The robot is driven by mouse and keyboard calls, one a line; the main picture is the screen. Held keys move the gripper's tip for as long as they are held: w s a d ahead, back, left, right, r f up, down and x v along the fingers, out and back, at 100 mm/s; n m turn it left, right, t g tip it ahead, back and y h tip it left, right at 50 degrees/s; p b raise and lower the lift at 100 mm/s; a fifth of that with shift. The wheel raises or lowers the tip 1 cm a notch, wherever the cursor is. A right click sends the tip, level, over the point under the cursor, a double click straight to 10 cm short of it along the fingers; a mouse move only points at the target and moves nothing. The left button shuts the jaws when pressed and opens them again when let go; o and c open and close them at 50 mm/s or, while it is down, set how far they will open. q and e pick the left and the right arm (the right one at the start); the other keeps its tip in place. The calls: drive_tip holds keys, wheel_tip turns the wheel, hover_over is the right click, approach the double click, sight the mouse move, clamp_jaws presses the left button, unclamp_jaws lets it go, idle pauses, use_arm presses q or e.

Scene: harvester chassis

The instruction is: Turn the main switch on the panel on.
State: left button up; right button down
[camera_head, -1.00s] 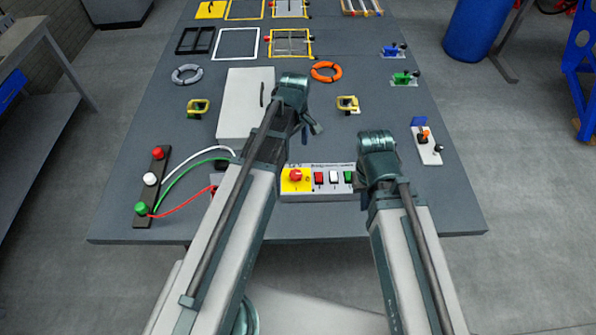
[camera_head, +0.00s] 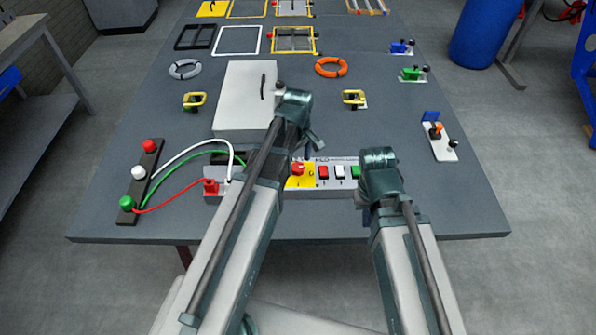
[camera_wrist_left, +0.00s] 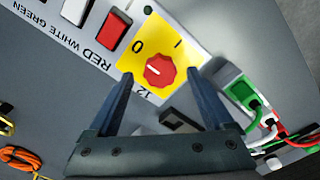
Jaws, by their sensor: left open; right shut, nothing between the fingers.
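The main switch is a red round knob (camera_head: 298,169) on a yellow plate at the left part of the panel (camera_head: 340,159). In the left wrist view the knob (camera_wrist_left: 160,71) has a white mark pointing left, nearer the 0 than the I. My left gripper (camera_wrist_left: 159,74) is open, its fingertips apart on either side of the knob in that view; I cannot tell whether they touch it. In the head view my left wrist hides its fingers. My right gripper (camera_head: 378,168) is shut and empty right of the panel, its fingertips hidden.
Red, white and green buttons (camera_head: 340,172) sit beside the switch. A grey box (camera_head: 245,95) stands behind. A joystick plate (camera_head: 440,142) is at right.

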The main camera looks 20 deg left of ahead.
use_arm(q)
drive_tip(key=shift+f+b, duration=0.35)
drive_tip(key=shift+f, duration=0.35)
clamp_jaws()
